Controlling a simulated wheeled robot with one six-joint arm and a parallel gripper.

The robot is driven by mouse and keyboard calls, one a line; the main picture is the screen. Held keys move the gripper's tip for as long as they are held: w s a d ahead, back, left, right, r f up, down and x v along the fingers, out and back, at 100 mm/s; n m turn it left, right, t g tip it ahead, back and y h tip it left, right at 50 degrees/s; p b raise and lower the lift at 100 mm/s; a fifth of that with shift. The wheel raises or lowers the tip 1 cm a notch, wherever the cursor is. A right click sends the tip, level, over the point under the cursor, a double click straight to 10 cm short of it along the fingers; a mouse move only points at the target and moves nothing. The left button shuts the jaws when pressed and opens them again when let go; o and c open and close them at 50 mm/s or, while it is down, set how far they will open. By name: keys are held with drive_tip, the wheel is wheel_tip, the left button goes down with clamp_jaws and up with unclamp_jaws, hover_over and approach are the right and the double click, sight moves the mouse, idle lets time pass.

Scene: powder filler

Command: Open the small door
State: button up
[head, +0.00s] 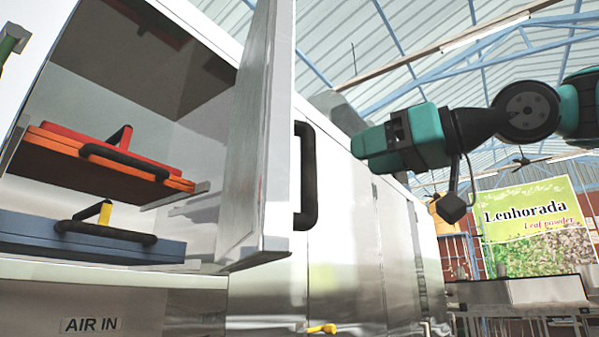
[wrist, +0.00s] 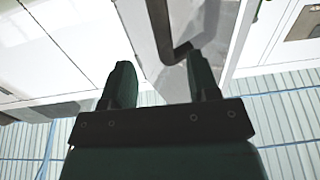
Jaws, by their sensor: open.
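The small door (head: 262,130) is a pale metal panel, and it stands swung open from the cabinet at the left of the head view. Its black bar handle (head: 308,175) is on the right-hand face. My teal gripper (head: 360,146) is to the right of the handle in the head view, apart from it. In the wrist view my gripper (wrist: 160,68) is open, with its two dark green fingers spread and nothing held. There the dark handle (wrist: 160,25) runs down from the top edge, its bent lower end near the right fingertip. I cannot tell the exact gap.
The open compartment holds an orange-red tray (head: 105,165) and a blue tray (head: 90,240), each with a black handle. Closed metal panels (head: 345,230) continue to the right, with a yellow knob (head: 322,329) low down. A Lenhorada banner (head: 535,225) hangs far right.

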sight(316, 168)
drive_tip(key=p+x, duration=0.3)
drive_tip(key=x, duration=0.8)
drive_tip(key=shift+w+a+r, duration=0.1)
drive_tip(key=shift+w+a, duration=0.1)
drive_tip(key=shift+a, duration=0.05)
drive_tip(key=shift+x, duration=0.75)
clamp_jaws()
drive_tip(key=shift+w+d+p, duration=0.1)
drive_tip(key=shift+p, duration=0.25)
